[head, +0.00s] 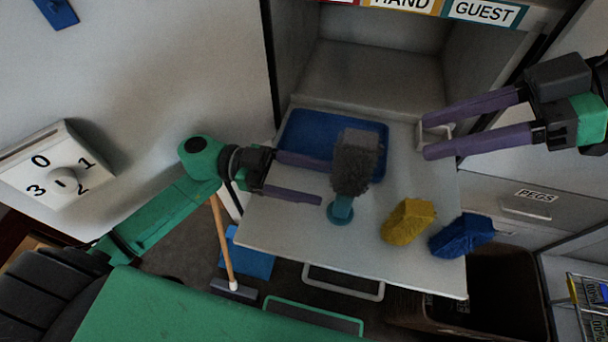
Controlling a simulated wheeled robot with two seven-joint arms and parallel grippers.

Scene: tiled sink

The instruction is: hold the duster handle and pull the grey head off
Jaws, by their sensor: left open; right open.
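The duster's fluffy grey head (356,165) is at the middle of the pale pull-out shelf, over the near right part of a blue tray. Its teal handle end (341,208) shows at the lower end of the head. The rest of the handle is hidden. My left gripper (328,180) is open, its purple fingers pointing right, with the tips just left of the duster. I cannot tell whether they touch it. My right gripper (424,138) is open at the right, its fingers pointing left, apart from the duster. A small pale bracket shows near its fingertips.
The blue tray (303,133) lies at the back of the shelf (285,225). A brown bin (500,290) stands below right. The shelf's front left is clear.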

